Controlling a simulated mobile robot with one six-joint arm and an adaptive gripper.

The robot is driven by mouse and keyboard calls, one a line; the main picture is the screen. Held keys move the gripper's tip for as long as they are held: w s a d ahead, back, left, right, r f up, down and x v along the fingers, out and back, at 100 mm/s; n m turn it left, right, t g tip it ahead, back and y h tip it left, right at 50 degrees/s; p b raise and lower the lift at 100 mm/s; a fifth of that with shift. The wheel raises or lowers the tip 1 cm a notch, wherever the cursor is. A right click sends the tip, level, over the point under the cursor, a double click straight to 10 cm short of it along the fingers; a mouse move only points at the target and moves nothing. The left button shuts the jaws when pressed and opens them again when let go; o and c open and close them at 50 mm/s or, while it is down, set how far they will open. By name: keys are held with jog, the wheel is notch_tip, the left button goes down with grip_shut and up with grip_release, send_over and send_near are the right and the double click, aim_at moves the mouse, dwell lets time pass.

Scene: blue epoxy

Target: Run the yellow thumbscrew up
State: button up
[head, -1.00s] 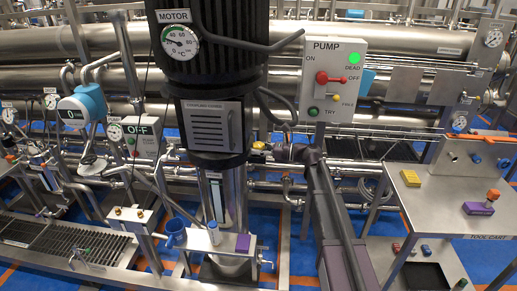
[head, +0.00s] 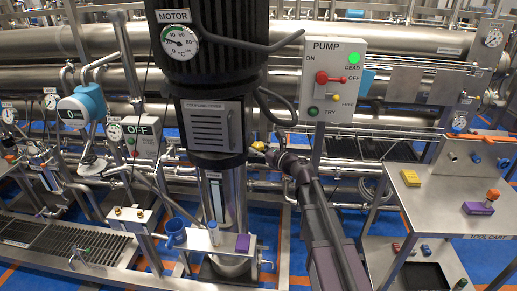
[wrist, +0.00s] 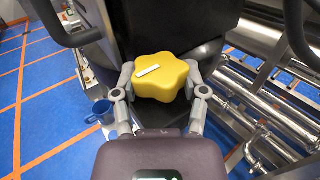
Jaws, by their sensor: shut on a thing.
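The yellow thumbscrew (wrist: 160,82) is a lobed knob with a white mark on its top, in the middle of the wrist view. It sits against the dark housing of the motor column. My gripper (wrist: 160,80) is shut on it, with one grey finger on each side of the knob. In the head view the thumbscrew (head: 258,146) is a small yellow spot at the right side of the column, by the end of my gripper (head: 268,149). The screw's shank and thread are hidden.
The pump control box (head: 331,83) stands on a post right of the column, close to my arm. A black hose (head: 272,105) loops down above my gripper. A blue mug (head: 174,233) stands low at the left. The tool cart (head: 450,205) is at the right.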

jog(key=shift+w, duration=0.1)
dwell(0.3)
jog(key=o, duration=1.2)
jog(key=shift+c, duration=0.2)
jog(key=v, duration=1.2)
jog(key=shift+a, duration=0.15)
